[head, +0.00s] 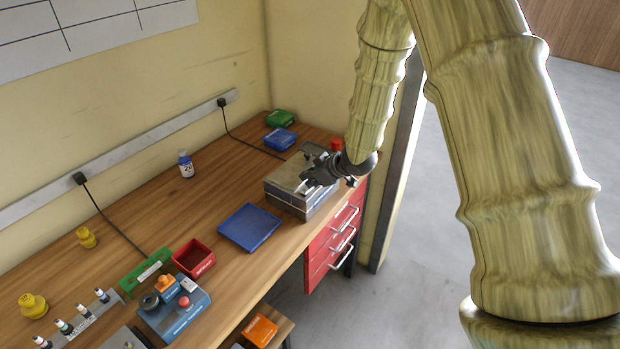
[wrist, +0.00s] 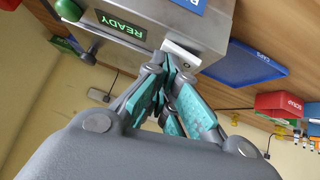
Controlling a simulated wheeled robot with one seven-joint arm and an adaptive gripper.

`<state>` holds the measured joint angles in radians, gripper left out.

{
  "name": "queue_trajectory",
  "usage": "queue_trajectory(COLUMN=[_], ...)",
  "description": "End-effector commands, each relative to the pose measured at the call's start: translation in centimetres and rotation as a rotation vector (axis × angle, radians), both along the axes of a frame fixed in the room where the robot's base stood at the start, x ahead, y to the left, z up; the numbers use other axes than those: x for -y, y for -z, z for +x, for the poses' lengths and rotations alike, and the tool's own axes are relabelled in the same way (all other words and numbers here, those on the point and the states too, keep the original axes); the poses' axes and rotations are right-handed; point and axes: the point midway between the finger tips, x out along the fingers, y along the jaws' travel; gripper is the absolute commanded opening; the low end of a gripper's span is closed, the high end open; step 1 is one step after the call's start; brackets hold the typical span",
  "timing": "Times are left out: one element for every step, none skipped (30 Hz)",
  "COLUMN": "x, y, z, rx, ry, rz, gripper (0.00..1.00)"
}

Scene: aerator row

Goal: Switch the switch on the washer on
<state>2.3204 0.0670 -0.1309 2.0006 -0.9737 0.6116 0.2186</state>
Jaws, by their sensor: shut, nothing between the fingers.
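The washer is a grey metal box (head: 285,200) at the far end of the bench in the head view. In the wrist view its metal face (wrist: 215,25) bears a green READY display (wrist: 121,26). A white switch (wrist: 182,56) marked with a small circle sits at the edge of that face, beside the display. My gripper (head: 304,188) is over the washer's near side in the head view. In the wrist view my gripper (wrist: 168,62) is shut and empty, its fingertips right at the switch. I cannot tell whether they touch it.
A blue tray (head: 249,227) lies left of the washer, with a red bin (head: 194,258) beyond it. Blue (head: 281,139) and green (head: 280,118) boxes stand behind the washer. Red drawers (head: 333,240) are below. The bench's middle is mostly clear.

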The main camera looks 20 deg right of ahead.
Motion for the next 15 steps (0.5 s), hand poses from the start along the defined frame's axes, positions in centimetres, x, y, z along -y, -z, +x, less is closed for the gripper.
queue_trajectory(x=[0.0,0.0,-0.1,-0.1,-0.2,-0.3,-0.4,-0.5,-0.6,-0.7,-0.8,-0.9,-1.0,-1.1,-1.2], y=[0.1,0.1,0.1,0.1,0.1,0.1,0.1,0.0,0.0,0.0,0.0,0.0,0.0,0.0,-0.1], z=[-0.1,-0.1,-0.2,-0.2,-0.2,-0.3,-0.4,-0.4,-0.5,-0.6,-0.7,-0.8,-0.8,-0.9,-1.0], rx=[-0.003,-0.002,-0.002,-0.002,-0.003,-0.002,-0.002,-0.002,-0.002,-0.002,-0.002,-0.003,-0.003,-0.003,-0.003], ry=[0.001,0.000,0.000,0.000,0.000,0.000,0.000,0.000,0.000,0.000,0.000,0.000,-0.001,-0.001,-0.001], rz=[-0.001,-0.002,-0.002,-0.002,-0.001,-0.002,-0.002,-0.001,-0.001,-0.001,-0.001,-0.001,-0.001,-0.001,-0.001], gripper=[0.00,0.00,0.00,0.00,0.00,0.00,0.00,0.00,0.00,0.00,0.00,0.00,0.00,0.00,0.00])
